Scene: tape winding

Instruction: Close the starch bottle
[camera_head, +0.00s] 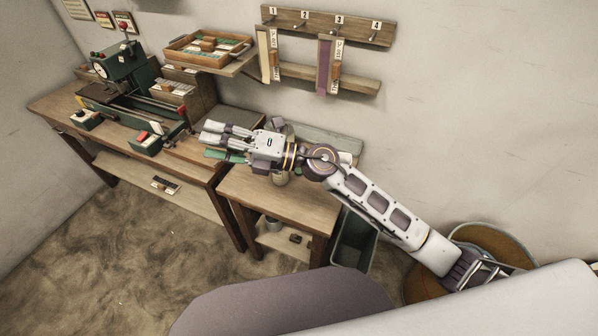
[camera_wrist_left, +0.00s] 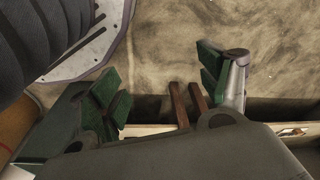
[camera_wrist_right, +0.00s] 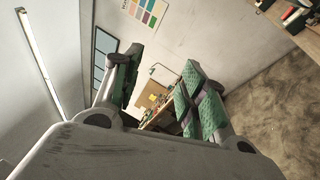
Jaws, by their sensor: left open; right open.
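My right gripper (camera_head: 207,140) is open and empty, held above the back of the small wooden side table and pointing left toward the workbench. Its spread green-padded fingers also show in the right wrist view (camera_wrist_right: 160,78). A small pale rounded object (camera_head: 281,179) shows just below my right wrist at the side table; it may be the starch bottle, but the arm hides most of it. I cannot make out a cap or whether it is on. My left gripper (camera_wrist_left: 162,78) is open and empty in the left wrist view, above the floor; it is not in the head view.
The side table (camera_head: 285,205) has a clear front part and a lower shelf with small items. A workbench (camera_head: 195,160) with a green machine (camera_head: 121,62) stands left. A wall rack (camera_head: 330,25) with hanging tapes is behind. A dark bin (camera_head: 355,240) stands right of the table.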

